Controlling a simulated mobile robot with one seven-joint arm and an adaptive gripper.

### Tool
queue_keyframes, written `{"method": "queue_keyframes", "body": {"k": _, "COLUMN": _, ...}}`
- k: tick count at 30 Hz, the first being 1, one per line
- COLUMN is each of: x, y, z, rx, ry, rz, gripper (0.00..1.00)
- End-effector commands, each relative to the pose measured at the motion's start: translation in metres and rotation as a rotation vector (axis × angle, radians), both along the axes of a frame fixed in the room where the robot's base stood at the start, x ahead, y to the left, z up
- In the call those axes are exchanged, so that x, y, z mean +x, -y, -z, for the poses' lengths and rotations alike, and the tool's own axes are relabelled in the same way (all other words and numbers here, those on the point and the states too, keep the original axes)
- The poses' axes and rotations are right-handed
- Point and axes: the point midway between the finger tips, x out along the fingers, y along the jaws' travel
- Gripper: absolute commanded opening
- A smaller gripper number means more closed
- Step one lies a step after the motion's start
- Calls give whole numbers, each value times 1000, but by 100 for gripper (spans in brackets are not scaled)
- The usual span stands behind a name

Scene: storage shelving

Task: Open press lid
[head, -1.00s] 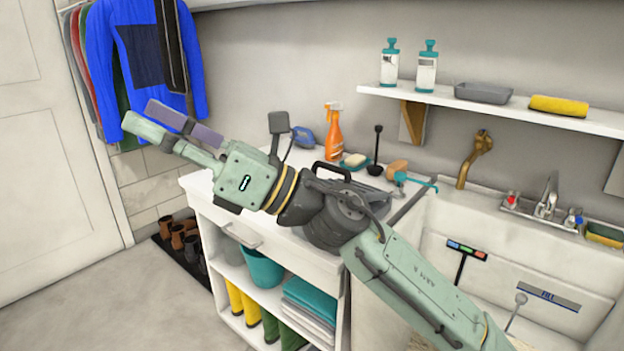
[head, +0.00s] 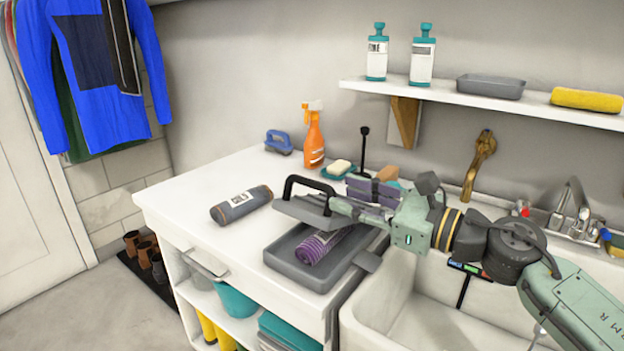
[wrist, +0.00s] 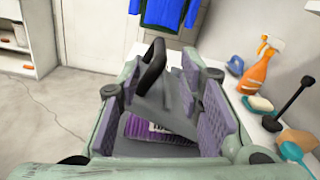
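The grey press stands on the white counter. Its lower tray (head: 292,270) holds a purple striped roll (head: 325,243). The press lid (head: 303,211), with a black handle (head: 305,182), is raised and tilted above the tray. My gripper (head: 350,197) is at the right side of the lid, by the handle. In the wrist view, the lid (wrist: 160,101) and handle (wrist: 152,66) show between my widely spaced purple finger pads (wrist: 163,86). The fingers are open; I cannot tell whether one touches the lid. The purple roll (wrist: 150,127) shows below the lid.
A grey labelled roll (head: 241,205) lies left of the press. An orange spray bottle (head: 313,135), blue brush (head: 278,142) and soap dish (head: 338,169) stand behind. The sink (head: 395,305) is to the right. The counter's left part is clear.

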Motion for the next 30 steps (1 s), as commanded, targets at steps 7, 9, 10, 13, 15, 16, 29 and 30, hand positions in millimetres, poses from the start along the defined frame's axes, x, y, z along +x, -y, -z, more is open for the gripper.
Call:
{"method": "queue_keyframes", "body": {"k": 7, "x": 29, "y": -41, "z": -2, "rx": 1, "ry": -3, "rz": -6, "gripper": 33}}
{"method": "queue_keyframes", "body": {"k": 9, "x": 35, "y": -50, "z": -2, "rx": 0, "ry": -2, "rz": -4, "gripper": 33}}
{"method": "queue_keyframes", "body": {"k": 10, "x": 38, "y": -53, "z": -2, "rx": 2, "ry": -2, "rz": -5, "gripper": 33}}
{"method": "queue_keyframes", "body": {"k": 13, "x": 44, "y": -61, "z": -1, "rx": 1, "ry": -1, "rz": -3, "gripper": 33}}
{"method": "queue_keyframes", "body": {"k": 15, "x": 47, "y": -65, "z": -1, "rx": 2, "ry": -1, "rz": -2, "gripper": 33}}
{"method": "queue_keyframes", "body": {"k": 16, "x": 48, "y": -66, "z": -1, "rx": 2, "ry": -1, "rz": -1, "gripper": 33}}
{"method": "queue_keyframes", "body": {"k": 29, "x": 49, "y": -68, "z": 0, "rx": 3, "ry": -1, "rz": 0, "gripper": 25}}
{"method": "queue_keyframes", "body": {"k": 30, "x": 49, "y": -67, "z": 0, "rx": 3, "ry": -1, "rz": 0, "gripper": 22}}
